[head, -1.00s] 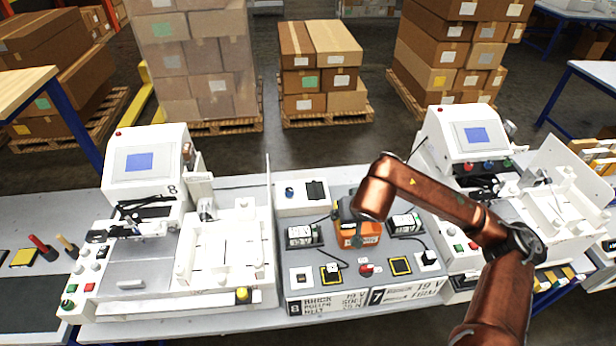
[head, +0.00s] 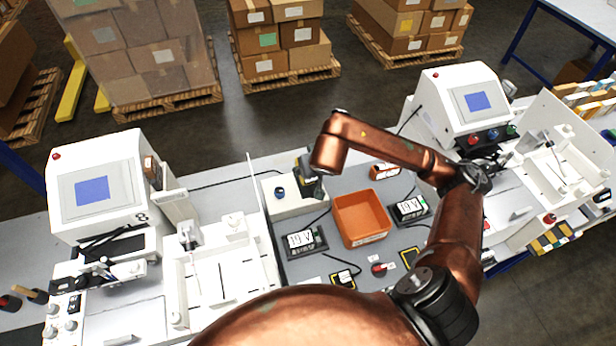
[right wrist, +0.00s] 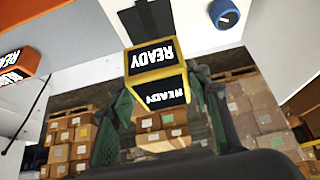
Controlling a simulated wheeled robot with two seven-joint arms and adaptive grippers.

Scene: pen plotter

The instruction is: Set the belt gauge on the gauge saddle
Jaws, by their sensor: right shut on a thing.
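A yellow-edged black block with READY labels, which I take to be the belt gauge (right wrist: 160,69), is between the fingers of my right gripper (right wrist: 165,98) in the right wrist view. The gripper is shut on it. In the head view my right gripper (head: 309,184) is at the right end of a white box (head: 287,206) with a blue knob (head: 280,192). A dark pad (right wrist: 152,20) on that box, perhaps the gauge saddle, lies just beyond the block. I cannot tell whether they touch. My left gripper is out of view.
An empty orange bin (head: 361,219) stands right of the white box. Two 19 V units (head: 301,241) and yellow-bordered pads (head: 341,279) are nearby. White machines (head: 98,188) stand at both sides. A thin upright panel (head: 262,205) rises left of the box. My right arm covers the front.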

